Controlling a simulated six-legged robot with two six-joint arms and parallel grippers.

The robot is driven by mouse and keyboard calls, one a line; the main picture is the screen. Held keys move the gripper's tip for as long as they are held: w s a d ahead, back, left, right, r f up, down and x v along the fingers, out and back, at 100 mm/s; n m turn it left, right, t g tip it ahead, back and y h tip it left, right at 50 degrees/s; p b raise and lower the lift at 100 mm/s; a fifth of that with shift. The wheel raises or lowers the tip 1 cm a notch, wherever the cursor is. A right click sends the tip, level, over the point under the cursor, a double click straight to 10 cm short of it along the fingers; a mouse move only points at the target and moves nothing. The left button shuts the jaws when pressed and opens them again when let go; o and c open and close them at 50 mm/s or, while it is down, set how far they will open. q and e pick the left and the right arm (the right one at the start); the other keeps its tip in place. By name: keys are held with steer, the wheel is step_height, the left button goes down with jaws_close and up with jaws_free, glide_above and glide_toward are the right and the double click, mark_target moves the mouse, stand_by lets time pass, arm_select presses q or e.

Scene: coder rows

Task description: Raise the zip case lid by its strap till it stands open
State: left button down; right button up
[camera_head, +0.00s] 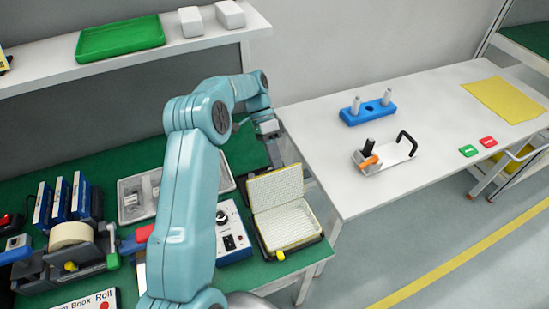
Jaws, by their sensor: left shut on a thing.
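The zip case (285,225) lies on the green mat near the bench's right end, with a pale ribbed inside and a yellow edge. Its lid (275,187) is raised and stands steeply up at the back, its pale inner face toward me. My left gripper (276,160) is at the lid's top edge, pointing down, and is shut on the strap. The strap itself and the fingertips are too small and partly hidden to make out. My right gripper is not in view.
A white control box (232,240) with a black knob stands just left of the case. A grey tray (135,197), blue boxes (62,200) and a tape dispenser (75,250) are farther left. The white table (440,170) stands to the right.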

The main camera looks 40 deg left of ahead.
arm_select(q)
steer(key=shift+s+d+f, duration=0.15)
steer(key=shift+s+f, duration=0.05)
steer(key=shift+f, duration=0.4)
steer(key=shift+s+d+f, duration=0.1)
steer(key=shift+s+f, duration=0.1)
steer(key=shift+f, duration=0.35)
steer(key=c, duration=1.2)
jaws_free()
steer(key=shift+w+a+f+g, duration=0.1)
steer(key=shift+w+f+g, duration=0.05)
steer(key=shift+g, duration=0.15)
steer(key=shift+r, duration=0.2)
steer(key=v, duration=0.8)
steer(key=shift+r+p, duration=0.3)
steer(key=shift+r, duration=0.4)
